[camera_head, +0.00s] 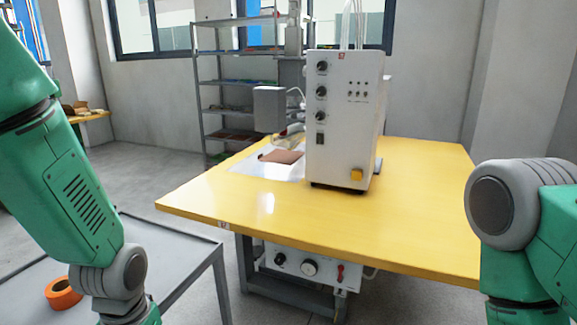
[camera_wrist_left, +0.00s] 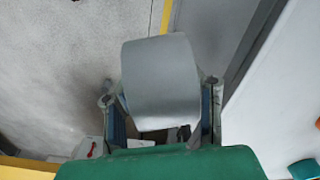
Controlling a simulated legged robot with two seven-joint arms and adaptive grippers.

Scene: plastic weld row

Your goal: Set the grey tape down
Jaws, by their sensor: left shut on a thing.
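The grey tape (camera_wrist_left: 160,85) is a wide, smooth grey roll in the left wrist view. My left gripper (camera_wrist_left: 158,95) has a finger on either side of it and is shut on it. The tape hides part of the fingers and what lies beyond. A grey table edge (camera_wrist_left: 245,65) runs close by on the right, and floor shows on the left. In the head view my left arm reaches down past the bottom edge, so the gripper and grey tape are out of that picture. My right gripper shows in neither view.
An orange tape roll (camera_head: 62,293) lies on the grey table (camera_head: 175,250) at lower left. A yellow table (camera_head: 420,205) with a white machine (camera_head: 343,120) stands ahead, a gap separating the tables. Shelving (camera_head: 225,90) stands behind.

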